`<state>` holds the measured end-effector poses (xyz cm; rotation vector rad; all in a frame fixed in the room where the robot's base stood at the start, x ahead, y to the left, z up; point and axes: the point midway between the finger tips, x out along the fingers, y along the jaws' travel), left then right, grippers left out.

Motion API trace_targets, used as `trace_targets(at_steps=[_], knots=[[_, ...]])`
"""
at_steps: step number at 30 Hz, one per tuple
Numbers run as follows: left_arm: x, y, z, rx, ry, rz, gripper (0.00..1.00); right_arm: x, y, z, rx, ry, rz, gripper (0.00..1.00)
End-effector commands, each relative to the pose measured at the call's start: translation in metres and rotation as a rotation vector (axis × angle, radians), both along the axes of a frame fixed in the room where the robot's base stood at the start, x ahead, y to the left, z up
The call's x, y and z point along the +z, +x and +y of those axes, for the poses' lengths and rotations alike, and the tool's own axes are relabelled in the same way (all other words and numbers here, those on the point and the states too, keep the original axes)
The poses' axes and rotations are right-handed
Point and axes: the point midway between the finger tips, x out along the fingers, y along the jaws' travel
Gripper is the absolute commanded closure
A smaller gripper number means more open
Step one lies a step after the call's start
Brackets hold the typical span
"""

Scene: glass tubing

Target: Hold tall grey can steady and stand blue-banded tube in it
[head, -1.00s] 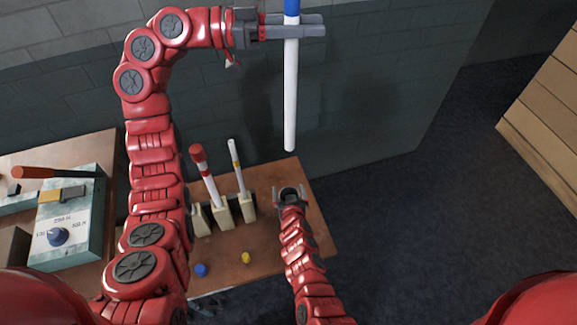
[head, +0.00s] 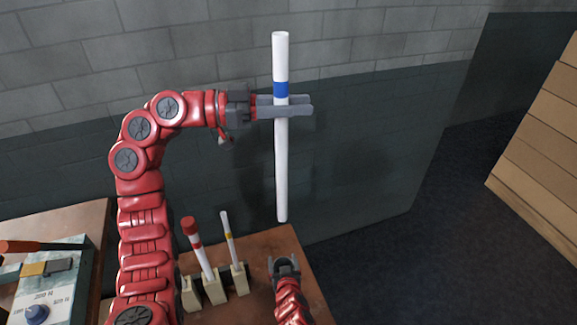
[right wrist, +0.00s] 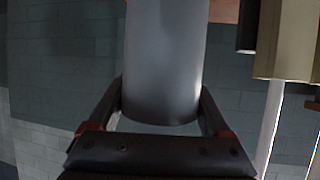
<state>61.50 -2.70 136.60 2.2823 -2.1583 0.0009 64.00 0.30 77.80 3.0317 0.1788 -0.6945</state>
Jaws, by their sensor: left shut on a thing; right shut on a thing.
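The blue-banded tube (head: 281,165) is long, white and upright in the head view, with its blue band just above my left gripper (head: 300,105). That gripper is shut on it, and the tube's lower end hangs free. My right gripper (head: 285,264) is lower, near the wooden table's right part. In the right wrist view it is shut on the tall grey can (right wrist: 163,60), with one finger on each side. In the head view the can is hard to make out. The tube's lower end appears a little above the right gripper and apart from it; the depth offset is unclear.
Left of my right gripper, a red-capped tube (head: 198,246) and a thin yellow-banded tube (head: 228,238) lean in beige holders on the table (head: 270,241). A control box (head: 62,262) stands at far left. A brick wall is behind; wooden planks (head: 540,150) stand right.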

Motion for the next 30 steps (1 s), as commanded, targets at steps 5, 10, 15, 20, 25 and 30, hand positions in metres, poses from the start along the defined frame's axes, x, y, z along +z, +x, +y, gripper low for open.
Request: trace_targets(at_steps=[5, 10, 15, 20, 25, 30], knots=[[-0.03, 0.01, -0.002, 0.063, -0.003, 0.019, 1.0, 0.0, 0.0, 0.0, 0.0, 0.0, 0.0, 0.82], [-0.087, 0.023, -0.003, 0.207, -0.009, 0.037, 1.0, 0.0, 0.0, 0.0, 0.0, 0.0, 0.0, 0.82], [-0.142, 0.025, -0.001, 0.352, -0.008, 0.033, 1.0, 0.0, 0.0, 0.0, 0.0, 0.0, 0.0, 0.82], [-0.175, 0.018, 0.002, 0.452, -0.006, 0.018, 1.0, 0.0, 0.0, 0.0, 0.0, 0.0, 0.0, 0.82], [-0.189, 0.013, 0.005, 0.508, -0.007, 0.001, 1.0, 0.0, 0.0, 0.0, 0.0, 0.0, 0.0, 0.82], [-0.197, 0.011, 0.006, 0.52, -0.006, -0.003, 1.0, 0.0, 0.0, 0.0, 0.0, 0.0, 0.0, 0.82]])
